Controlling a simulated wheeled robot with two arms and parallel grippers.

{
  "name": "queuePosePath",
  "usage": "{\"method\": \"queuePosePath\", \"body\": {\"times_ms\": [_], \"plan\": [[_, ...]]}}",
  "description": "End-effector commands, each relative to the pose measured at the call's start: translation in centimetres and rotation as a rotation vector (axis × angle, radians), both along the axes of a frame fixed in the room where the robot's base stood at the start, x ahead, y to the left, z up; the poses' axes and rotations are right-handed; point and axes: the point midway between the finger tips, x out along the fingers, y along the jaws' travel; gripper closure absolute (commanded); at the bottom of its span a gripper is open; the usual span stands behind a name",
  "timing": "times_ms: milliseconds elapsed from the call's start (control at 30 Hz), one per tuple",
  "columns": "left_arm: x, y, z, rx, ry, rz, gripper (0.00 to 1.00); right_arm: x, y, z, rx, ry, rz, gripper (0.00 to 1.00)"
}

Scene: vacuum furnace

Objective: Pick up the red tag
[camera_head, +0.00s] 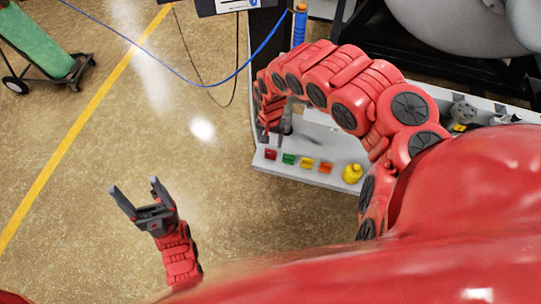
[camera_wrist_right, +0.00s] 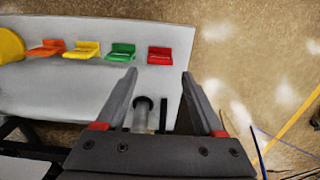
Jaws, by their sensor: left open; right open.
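The red tag (camera_head: 270,154) lies at the left end of a row of small coloured tags on a light grey shelf (camera_head: 262,166). In the right wrist view the red tag (camera_wrist_right: 160,55) is at the right end of the row, just beyond the open fingers. My right gripper (camera_head: 274,133) hangs over the shelf close to the red tag, partly hidden by its own arm; in the wrist view (camera_wrist_right: 158,90) its jaws are open and empty. My left gripper (camera_head: 134,190) is open and empty above the floor, left of the shelf.
Green (camera_head: 288,159), yellow (camera_head: 307,163) and orange (camera_head: 325,167) tags sit beside the red one, then a yellow rounded object (camera_head: 352,173).

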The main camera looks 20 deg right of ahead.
Motion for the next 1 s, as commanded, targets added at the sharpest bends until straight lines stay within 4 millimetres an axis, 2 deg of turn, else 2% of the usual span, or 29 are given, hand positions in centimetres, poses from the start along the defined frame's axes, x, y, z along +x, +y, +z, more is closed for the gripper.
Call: {"method": "queuePosePath", "body": {"times_ms": [33, 200, 433, 800, 1000], "plan": [[0.0, 0.0, -0.5, 0.000, 0.000, 0.000, 0.24, -0.1, 0.3, -1.3, 0.005, 0.002, -0.001, 0.30], [0.0, 0.0, -0.7, 0.000, 0.000, 0.000, 0.24, -0.1, 0.2, -3.4, 0.003, 0.001, 0.001, 0.30], [0.0, 0.0, -0.7, 0.000, 0.000, 0.000, 0.24, 0.1, 0.1, -4.4, 0.002, -0.003, 0.000, 0.30], [0.0, 0.0, -0.2, 0.000, 0.000, 0.000, 0.24, 0.3, 0.1, -8.3, 0.006, -0.003, 0.001, 0.30], [0.0, 0.0, -0.2, 0.000, 0.000, 0.000, 0.24, 0.2, -0.3, -9.2, -0.001, -0.002, -0.001, 0.30]]}}
